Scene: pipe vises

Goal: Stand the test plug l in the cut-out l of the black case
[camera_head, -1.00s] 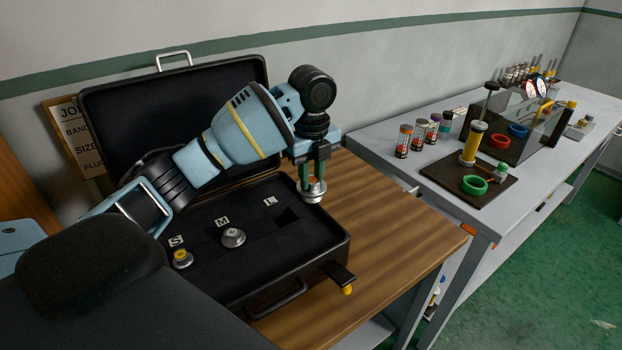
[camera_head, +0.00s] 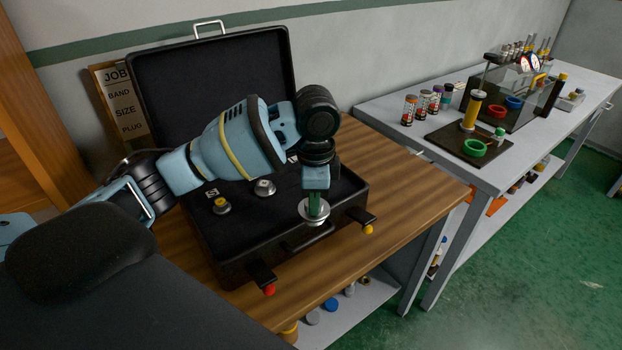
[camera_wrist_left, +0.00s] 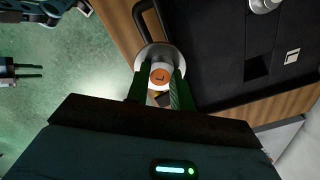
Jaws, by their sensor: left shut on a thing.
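The test plug l (camera_head: 315,212) is a silvery disc with an orange top marked L, seen in the left wrist view (camera_wrist_left: 160,76). My left gripper (camera_head: 314,201) is shut on it, green fingers pointing down. The plug looks upright, raised by the front edge of the black case (camera_head: 233,277), near its handle. The cut-out l (camera_wrist_left: 258,68) is a dark square beside the L label in the wrist view, to the right of the plug and apart from it. In the head view my arm hides it. What may be my right gripper (camera_wrist_left: 14,72) shows small at the wrist view's left.
The open lid (camera_head: 212,85) rises behind. Latches with red (camera_head: 269,290) and yellow (camera_head: 368,230) tips jut from the front. Bare wooden table (camera_head: 410,190) lies to the right.

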